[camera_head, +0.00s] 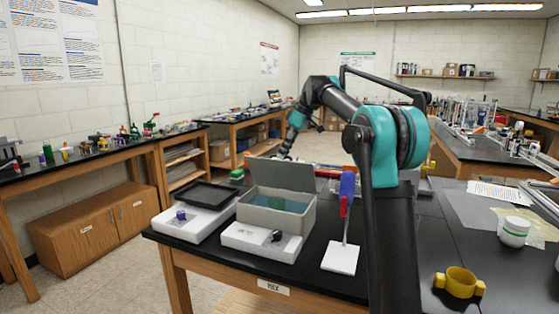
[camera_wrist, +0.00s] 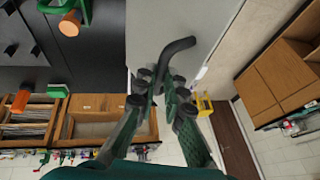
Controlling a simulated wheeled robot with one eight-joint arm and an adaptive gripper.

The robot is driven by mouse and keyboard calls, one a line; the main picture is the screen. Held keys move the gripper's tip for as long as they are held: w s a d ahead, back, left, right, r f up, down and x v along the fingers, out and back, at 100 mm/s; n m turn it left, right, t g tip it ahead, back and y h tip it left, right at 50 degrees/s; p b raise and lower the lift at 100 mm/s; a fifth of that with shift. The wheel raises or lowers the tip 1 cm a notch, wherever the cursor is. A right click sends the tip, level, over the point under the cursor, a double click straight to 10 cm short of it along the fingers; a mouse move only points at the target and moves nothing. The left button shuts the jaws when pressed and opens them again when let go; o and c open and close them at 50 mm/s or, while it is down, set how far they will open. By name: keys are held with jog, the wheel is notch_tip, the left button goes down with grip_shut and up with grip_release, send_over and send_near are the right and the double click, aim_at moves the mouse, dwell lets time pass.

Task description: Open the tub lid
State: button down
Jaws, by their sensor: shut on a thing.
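The grey tub (camera_head: 250,215) stands on the front bench, with bluish liquid visible inside. Its grey lid (camera_head: 282,174) is raised and stands steeply up along the tub's back edge, so the tub is open at the top. In the wrist view the lid (camera_wrist: 205,18) is a pale panel with a dark curved handle (camera_wrist: 180,46). My gripper (camera_wrist: 158,84) is shut on the handle. In the head view my gripper (camera_head: 287,152) is behind the raised lid, and its fingertips are hidden there.
A white unit with a black tray (camera_head: 205,194) stands left of the tub. A blue-and-red tool on a white stand (camera_head: 341,256) is to the right. A white jar (camera_head: 514,232) and a yellow ring-shaped part (camera_head: 460,283) lie further right. My arm hides part of the bench.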

jog(key=shift+w+d+f, duration=0.1)
jog(key=shift+w+d, duration=0.2)
jog(key=shift+w, duration=0.5)
jog(key=shift+w+d+r, duration=0.1)
jog(key=shift+w+d, duration=0.2)
jog(key=shift+w, duration=0.45)
jog(key=shift+w+d+f, duration=0.1)
jog(key=shift+w+d, duration=0.2)
jog(key=shift+w, duration=0.5)
jog(key=c, duration=1.8)
grip_release()
jog(key=shift+o, duration=1)
jog(key=shift+a, duration=0.1)
jog(key=v, duration=0.7)
jog(key=shift+r, duration=0.25)
jog(key=shift+c, duration=0.5)
